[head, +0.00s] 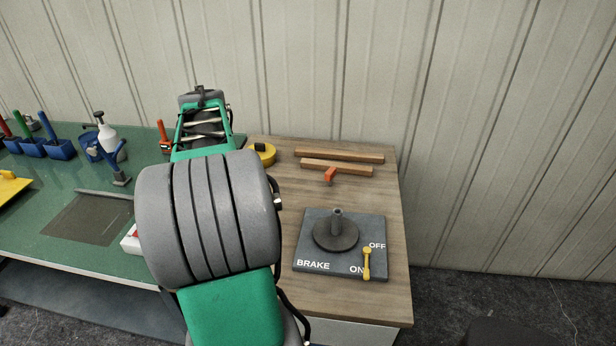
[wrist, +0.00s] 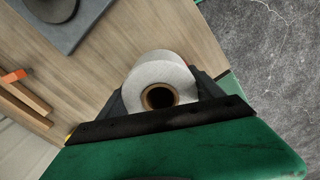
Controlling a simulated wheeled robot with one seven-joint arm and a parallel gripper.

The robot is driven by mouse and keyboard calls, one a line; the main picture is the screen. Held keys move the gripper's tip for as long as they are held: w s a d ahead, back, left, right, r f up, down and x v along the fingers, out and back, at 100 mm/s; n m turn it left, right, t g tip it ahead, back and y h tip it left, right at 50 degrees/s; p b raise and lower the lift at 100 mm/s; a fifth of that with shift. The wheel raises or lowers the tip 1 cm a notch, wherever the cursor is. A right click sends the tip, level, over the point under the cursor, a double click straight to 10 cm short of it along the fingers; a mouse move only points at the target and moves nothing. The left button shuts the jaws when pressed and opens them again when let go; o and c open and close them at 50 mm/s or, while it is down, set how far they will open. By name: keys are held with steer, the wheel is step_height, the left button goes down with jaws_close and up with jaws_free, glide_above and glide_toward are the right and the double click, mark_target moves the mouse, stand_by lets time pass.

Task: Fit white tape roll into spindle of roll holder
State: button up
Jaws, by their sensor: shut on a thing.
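The white tape roll (wrist: 152,71) is in the wrist view, its dark hole with a brown core facing the camera. My gripper (wrist: 163,92) is shut on it, one dark finger on each side. In the head view my arm hides both gripper and roll. The roll holder (head: 308,244) is a dark grey plate on the wooden top, marked BRAKE, OFF and ON. Its upright spindle (head: 337,217) rises from a round black disc and is bare. A yellow lever (head: 367,264) stands beside ON. Part of the holder (wrist: 88,27) shows at the wrist view's upper left, apart from the roll.
Wooden strips (head: 340,155) and an orange-red clamp-like item (head: 330,175) lie behind the holder. A yellow roll (head: 264,153) lies near my arm. The green bench (head: 70,182) at left carries blue bins (head: 60,148) and a white spray bottle (head: 107,137). Bare wood surrounds the holder.

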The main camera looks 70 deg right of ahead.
steer(key=s+d+r, duration=0.1)
steer(key=s+d, duration=0.3)
steer(key=s, duration=0.3)
steer(key=s+d+r+m, duration=0.1)
steer(key=s+d, duration=0.4)
steer(key=s, duration=0.3)
steer(key=s+d+r+p, duration=0.1)
steer(key=s+d, duration=0.3)
steer(key=s, duration=0.4)
steer(key=shift+s+d+r+m, duration=0.25)
steer(key=shift+d+r+m, duration=0.15)
steer(key=b, duration=0.3)
glide_above(337, 223)
steer(key=d, duration=0.1)
step_height(337, 223, down, 5)
steer(key=shift+w+f, duration=0.1)
steer(key=shift+f, duration=0.3)
steer(key=shift+p, duration=0.5)
steer(key=shift+f+b, duration=2.3)
steer(key=shift+f, duration=1.8)
